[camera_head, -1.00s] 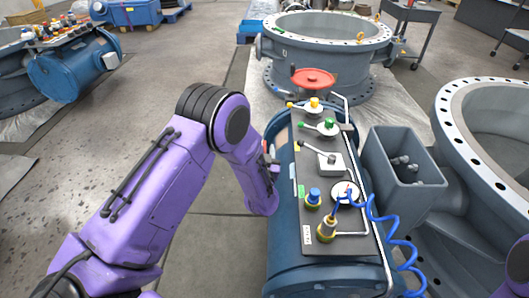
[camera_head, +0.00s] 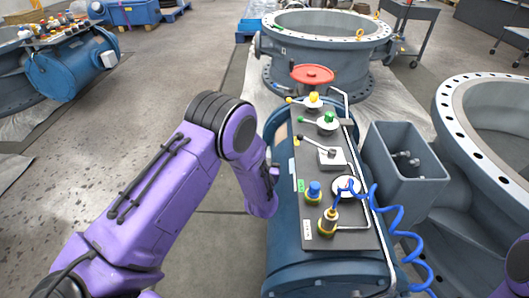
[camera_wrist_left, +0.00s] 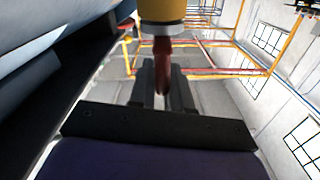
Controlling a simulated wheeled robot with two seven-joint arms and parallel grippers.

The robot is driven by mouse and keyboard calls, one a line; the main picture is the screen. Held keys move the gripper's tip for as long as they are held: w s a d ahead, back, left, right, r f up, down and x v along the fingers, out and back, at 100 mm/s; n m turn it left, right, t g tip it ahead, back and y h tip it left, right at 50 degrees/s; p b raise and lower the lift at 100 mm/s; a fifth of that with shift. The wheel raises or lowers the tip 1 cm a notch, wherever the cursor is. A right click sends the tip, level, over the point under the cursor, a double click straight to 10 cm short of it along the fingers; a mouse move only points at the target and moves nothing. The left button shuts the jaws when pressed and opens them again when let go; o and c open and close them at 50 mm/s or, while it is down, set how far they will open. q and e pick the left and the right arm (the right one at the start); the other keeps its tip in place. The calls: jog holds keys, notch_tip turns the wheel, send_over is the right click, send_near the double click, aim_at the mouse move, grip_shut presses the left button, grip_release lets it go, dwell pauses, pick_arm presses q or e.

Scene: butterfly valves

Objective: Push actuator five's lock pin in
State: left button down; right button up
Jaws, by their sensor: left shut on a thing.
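The blue actuator (camera_head: 287,248) lies in front of me with a dark control panel (camera_head: 350,238) on top. My left gripper (camera_head: 272,172) is at the left side of the actuator, and the head view hides most of its fingers. In the left wrist view, the fingers (camera_wrist_left: 162,88) are closed around a red pin (camera_wrist_left: 162,62). The pin comes out of a yellow collar (camera_wrist_left: 161,10) at the top of that picture. How deep the pin sits in the collar is hard to tell. My right gripper is out of view.
A grey open box (camera_head: 405,185) and a large flanged valve body (camera_head: 470,140) stand to the right.

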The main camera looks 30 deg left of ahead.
pick_arm(q)
jog(key=c, duration=1.2)
grip_release()
jog(key=shift+s+a+f, duration=0.15)
jog(key=shift+s+f, duration=0.05)
jog(key=shift+f, duration=0.1)
jog(key=shift+c, duration=0.2)
jog(key=shift+o, duration=0.5)
jog(key=shift+r, duration=0.1)
jog(key=p+v, duration=0.1)
jog(key=v, duration=0.9)
jog(key=shift+s+p, duration=0.2)
jog(key=shift+p, duration=0.15)
